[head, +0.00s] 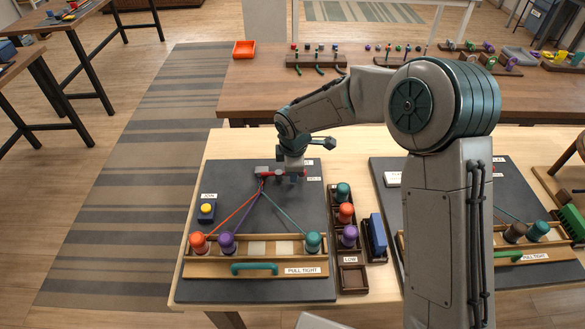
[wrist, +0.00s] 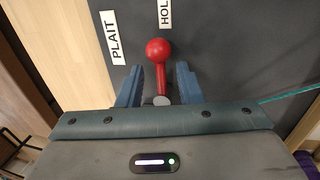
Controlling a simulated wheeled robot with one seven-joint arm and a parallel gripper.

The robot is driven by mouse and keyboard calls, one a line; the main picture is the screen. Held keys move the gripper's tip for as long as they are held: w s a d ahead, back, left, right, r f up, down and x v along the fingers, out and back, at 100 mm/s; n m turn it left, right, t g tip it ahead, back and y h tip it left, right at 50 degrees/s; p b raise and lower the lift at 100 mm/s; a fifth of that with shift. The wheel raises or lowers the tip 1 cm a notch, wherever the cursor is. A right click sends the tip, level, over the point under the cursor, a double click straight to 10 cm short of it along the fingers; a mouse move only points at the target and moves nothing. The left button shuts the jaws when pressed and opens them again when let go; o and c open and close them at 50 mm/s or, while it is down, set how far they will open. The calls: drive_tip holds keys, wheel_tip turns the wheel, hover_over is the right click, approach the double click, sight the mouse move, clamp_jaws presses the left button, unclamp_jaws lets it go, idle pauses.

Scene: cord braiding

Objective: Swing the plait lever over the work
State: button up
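The plait lever, a red ball knob on a short red arm (wrist: 159,52), lies between the two blue fingers of my gripper (wrist: 158,85) in the wrist view. The fingers stand apart with a gap on each side of the lever, so my gripper is open around it. In the head view my gripper (head: 290,176) is low over the far end of the dark board (head: 215,180), and it partly hides the red parts there. Orange, purple and teal cords run from that end to an orange spool (head: 198,242), a purple spool (head: 227,243) and a teal spool (head: 313,242).
PLAIT (wrist: 115,38) and HOLD (wrist: 165,12) labels lie by the lever. A spool tray (head: 354,278) stands right of the board, and a yellow button (head: 206,209) on its left. A second board (head: 383,210) is partly behind my arm.

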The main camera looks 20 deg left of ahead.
wheel_tip(320, 180, up, 14)
drive_tip(key=s+d, duration=0.1)
drive_tip(key=s, duration=0.1)
drive_tip(key=shift+s+f, duration=0.2)
drive_tip(key=shift+s, duration=0.05)
idle(0.4)
